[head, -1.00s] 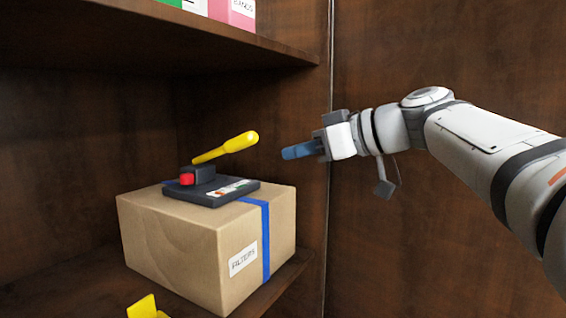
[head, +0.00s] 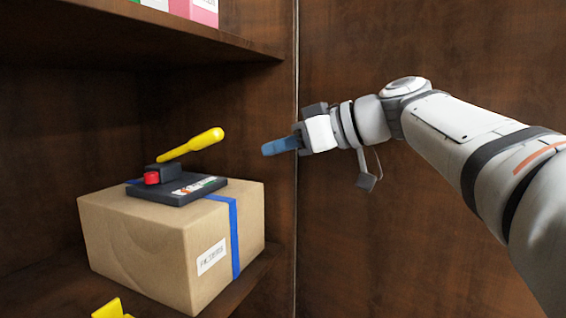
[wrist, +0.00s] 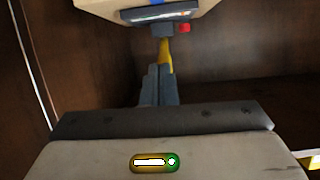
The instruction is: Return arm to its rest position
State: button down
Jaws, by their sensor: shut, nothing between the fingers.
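My gripper (head: 268,149) is shut and empty, its blue fingers pointing left in the head view. It hangs in the air to the right of a yellow-handled lever (head: 195,144), with a clear gap between them. The lever rises from a dark base plate (head: 180,193) with a red knob (head: 152,178), on top of a cardboard box (head: 150,237). In the wrist view the closed fingers (wrist: 160,72) overlap part of the yellow lever (wrist: 164,52). The box (wrist: 195,7) shows upside down at the top there.
The box stands on a brown shelf (head: 262,268) under an upper shelf (head: 130,30) that holds pink and green boxes. A yellow object (head: 108,310) shows at the bottom edge. A brown panel (head: 400,60) stands behind my arm. Space right of the lever is open.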

jog(key=s+d+f+m+g+h+p, duration=0.1)
jog(key=s+d+f+m+h+p, duration=0.5)
jog(key=p, duration=0.7)
jog(key=s+d+f+m+g+h+p, duration=0.2)
jog(key=s+d+f+m+h+p, duration=0.3)
jog(key=s+d+p, duration=0.5)
jog(key=s+m+h+p, duration=0.1)
jog(key=h+p, duration=0.1)
jog(key=p, duration=0.1)
jog(key=shift+d+f+m, duration=0.35)
jog(key=shift+f+m, duration=0.05)
dwell(1.6)
jog(key=w+a+r+n+y+b, duration=0.2)
jog(key=w+a+r+n+y, duration=0.3)
jog(key=w+a+r, duration=0.4)
jog(key=w+a+r+n+t+y+b, duration=0.1)
jog(key=w+a+r+n+y+b, duration=0.2)
jog(key=w+a+r+n+y, duration=0.2)
jog(key=w+a+r+n, duration=0.3)
jog(key=w+a+r, duration=0.2)
jog(key=a+r, duration=0.2)
jog(key=shift+r, duration=0.85)
